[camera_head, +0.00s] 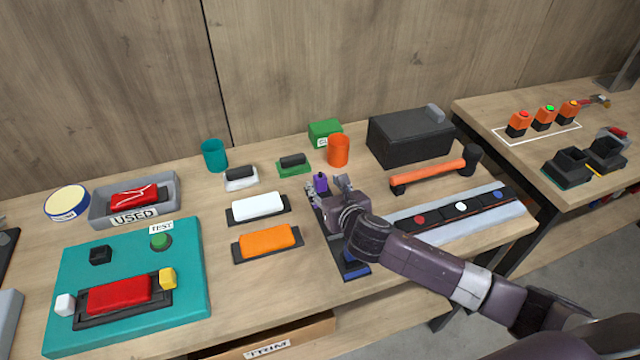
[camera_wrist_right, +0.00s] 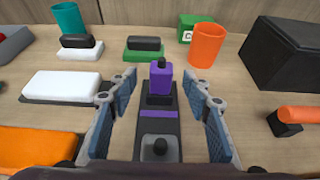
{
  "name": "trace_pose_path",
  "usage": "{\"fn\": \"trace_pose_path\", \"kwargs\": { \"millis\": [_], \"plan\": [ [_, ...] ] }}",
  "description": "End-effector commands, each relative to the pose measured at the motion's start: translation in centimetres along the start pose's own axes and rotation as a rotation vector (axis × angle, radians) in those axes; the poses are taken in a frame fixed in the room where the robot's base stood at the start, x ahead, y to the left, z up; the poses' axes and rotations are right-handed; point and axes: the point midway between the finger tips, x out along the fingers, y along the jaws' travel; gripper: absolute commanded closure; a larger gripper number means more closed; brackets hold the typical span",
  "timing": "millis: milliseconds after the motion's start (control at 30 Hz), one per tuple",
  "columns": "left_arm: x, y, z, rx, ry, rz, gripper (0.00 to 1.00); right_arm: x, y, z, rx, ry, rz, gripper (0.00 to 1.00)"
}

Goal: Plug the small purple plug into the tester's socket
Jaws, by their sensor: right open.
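The small purple plug (camera_wrist_right: 159,79) stands upright on a dark holder (camera_wrist_right: 158,125) with a purple stripe. In the head view the plug (camera_head: 320,182) shows just beside my right gripper (camera_head: 328,190). In the right wrist view my right gripper (camera_wrist_right: 160,105) is open, with its fingers on either side of the holder and the plug between and slightly beyond the tips. The teal tester (camera_head: 190,293) lies at the left with a black socket block (camera_head: 100,255), a green button and a red block between white and yellow pieces. My left gripper is not in view.
A white block (camera_head: 258,206) and an orange block (camera_head: 267,241) lie between tester and plug. Behind are an orange cup (camera_head: 338,151), a teal cup (camera_head: 214,154) and a black box (camera_head: 410,137). An orange-handled tool (camera_head: 430,173) lies right of my gripper.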

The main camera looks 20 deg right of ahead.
Motion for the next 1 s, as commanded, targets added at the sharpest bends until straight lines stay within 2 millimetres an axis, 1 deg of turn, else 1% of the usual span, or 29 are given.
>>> {"fn": "trace_pose_path", "kwargs": {
  "millis": [133,333,500,700,767,1000],
  "plan": [
    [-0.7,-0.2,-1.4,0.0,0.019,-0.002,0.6,1.7,-0.1,0.3,0.003,0.0,-0.002,0.55],
    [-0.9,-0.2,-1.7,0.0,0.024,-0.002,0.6,3.9,-0.2,0.2,0.001,0.0,-0.002,0.55],
    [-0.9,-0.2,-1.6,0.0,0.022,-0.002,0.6,4.7,-0.1,0.1,0.001,0.0,0.001,0.55],
    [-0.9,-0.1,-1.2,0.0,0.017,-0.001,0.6,4.7,-0.1,0.1,0.001,0.0,0.001,0.55],
    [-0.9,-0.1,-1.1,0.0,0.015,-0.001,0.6,4.7,-0.1,0.1,0.001,0.0,0.001,0.61],
    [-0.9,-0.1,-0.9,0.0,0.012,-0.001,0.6,4.7,-0.1,0.1,0.001,0.0,0.001,0.87]
  ]
}}
